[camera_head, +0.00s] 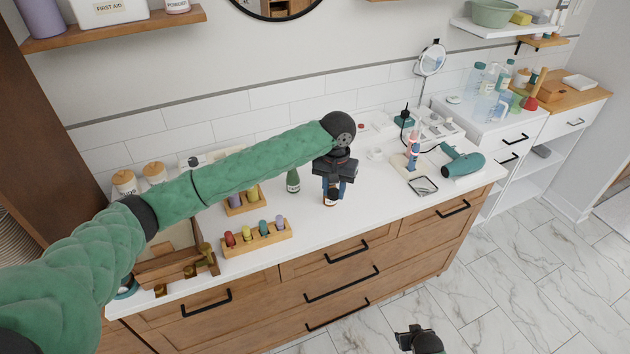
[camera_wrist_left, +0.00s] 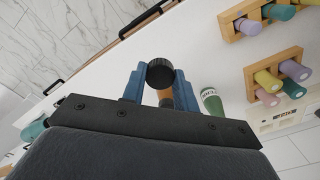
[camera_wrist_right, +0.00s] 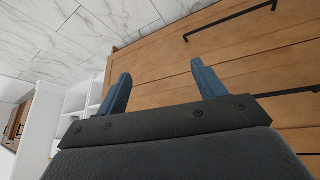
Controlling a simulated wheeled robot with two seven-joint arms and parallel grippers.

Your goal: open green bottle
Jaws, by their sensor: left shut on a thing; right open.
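The green bottle (camera_head: 293,181) stands upright on the white counter, just left of my left gripper (camera_head: 333,188). My left gripper is shut on a small amber bottle (camera_head: 330,199) with a dark cap; in the left wrist view the amber bottle (camera_wrist_left: 165,95) is between the blue fingers. My right gripper (camera_wrist_right: 160,80) is open and empty, low in front of the wooden drawers.
Wooden racks with coloured pegs (camera_head: 257,238) stand left of the bottles, beside a brown wooden holder (camera_head: 175,268). A teal hair dryer (camera_head: 462,165) and a small square mirror (camera_head: 423,186) lie to the right. The counter front near the amber bottle is clear.

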